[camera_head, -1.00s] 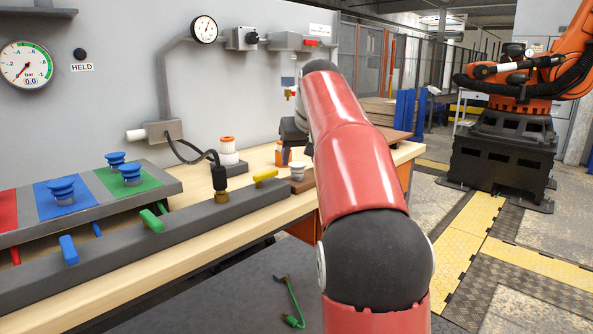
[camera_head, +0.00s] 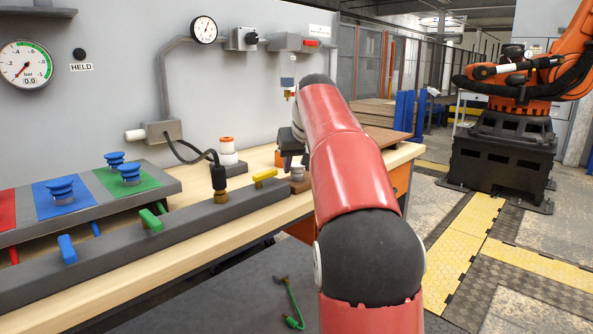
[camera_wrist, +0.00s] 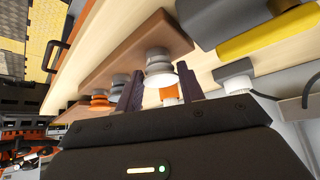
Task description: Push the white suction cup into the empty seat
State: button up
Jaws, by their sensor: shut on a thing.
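My gripper (camera_wrist: 159,70) is shut on the white suction cup (camera_wrist: 159,74), which shows as a pale grey-white ribbed cup between the two dark fingers in the wrist view. The cup is close against the brown wooden board (camera_wrist: 130,45); I cannot tell whether its base is fully down in a seat. Other cups stand farther along the board, one of them orange (camera_wrist: 99,98). In the head view my gripper (camera_head: 291,160) is over the board's near corner, partly hidden by my red arm. No empty seat can be made out clearly.
A grey rail with a yellow lever (camera_head: 265,175) and a black fitting (camera_head: 219,178) runs close to my gripper. Blue cups (camera_head: 60,189) stand on a coloured rack at left.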

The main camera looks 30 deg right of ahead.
aim_at(299, 166)
jog(key=shift+r, duration=0.15)
jog(key=shift+c, duration=0.2)
jog(key=shift+r, duration=0.8)
jog(key=shift+r, duration=0.35)
jog(key=shift+r, duration=2.15)
jog(key=shift+s, duration=0.1)
